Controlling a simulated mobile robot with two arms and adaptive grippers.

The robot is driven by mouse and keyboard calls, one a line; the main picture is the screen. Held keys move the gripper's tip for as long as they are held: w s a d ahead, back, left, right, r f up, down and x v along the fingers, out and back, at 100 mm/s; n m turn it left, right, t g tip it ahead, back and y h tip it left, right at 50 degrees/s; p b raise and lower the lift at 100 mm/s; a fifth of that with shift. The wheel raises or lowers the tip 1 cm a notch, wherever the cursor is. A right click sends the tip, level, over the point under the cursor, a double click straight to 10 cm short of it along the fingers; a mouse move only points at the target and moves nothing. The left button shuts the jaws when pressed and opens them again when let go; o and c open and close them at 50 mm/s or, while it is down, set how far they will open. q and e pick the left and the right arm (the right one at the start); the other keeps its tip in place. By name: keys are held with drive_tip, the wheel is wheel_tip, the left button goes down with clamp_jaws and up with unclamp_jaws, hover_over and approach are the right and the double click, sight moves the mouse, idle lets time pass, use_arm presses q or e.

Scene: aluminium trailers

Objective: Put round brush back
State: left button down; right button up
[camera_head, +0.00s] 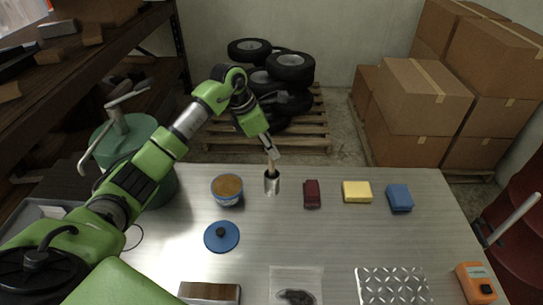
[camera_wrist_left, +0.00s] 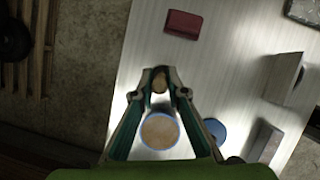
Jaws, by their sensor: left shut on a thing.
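In the head view, my left gripper (camera_head: 271,150) is above the far middle of the metal table. It is shut on the round brush (camera_head: 271,164), whose light wooden handle points down. Below the handle is a metal cylinder with a dark top (camera_head: 271,184). The handle meets its top; I cannot tell whether this is a cup around the brush or part of the brush. In the left wrist view, the brown brush handle (camera_wrist_left: 159,83) shows between the fingertips. The brush's lower end is hidden. My right gripper is in neither view.
A blue-rimmed tin with brown contents (camera_head: 227,190) stands left of the cylinder, with a blue lid (camera_head: 221,236) nearer. A dark red block (camera_head: 312,194), yellow sponge (camera_head: 357,192) and blue block (camera_head: 399,198) lie to the right. The table's middle (camera_head: 300,240) is clear.

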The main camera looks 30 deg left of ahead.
sight(271, 176)
use_arm(q)
wheel_tip(271, 176, down, 3)
drive_tip(key=shift+f+p, duration=0.1)
drive_tip(key=shift+p, duration=0.55)
drive_tip(key=shift+f+b, duration=0.3)
drive_tip(key=c, duration=2)
unclamp_jaws()
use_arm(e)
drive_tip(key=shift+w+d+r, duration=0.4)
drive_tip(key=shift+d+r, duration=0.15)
use_arm(q)
drive_tip(key=shift+r, duration=0.1)
drive_tip(key=shift+r, duration=0.15)
drive_tip(key=shift+a+r, duration=0.1)
drive_tip(key=shift+r, duration=0.1)
drive_tip(key=b+v, duration=0.3)
drive_tip(key=v, duration=0.8)
drive_tip(key=shift+s+r, duration=0.15)
drive_tip(key=shift+r, duration=0.1)
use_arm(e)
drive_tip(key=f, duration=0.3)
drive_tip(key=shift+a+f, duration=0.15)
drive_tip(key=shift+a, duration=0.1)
use_arm(q)
drive_tip(key=shift+f, duration=0.1)
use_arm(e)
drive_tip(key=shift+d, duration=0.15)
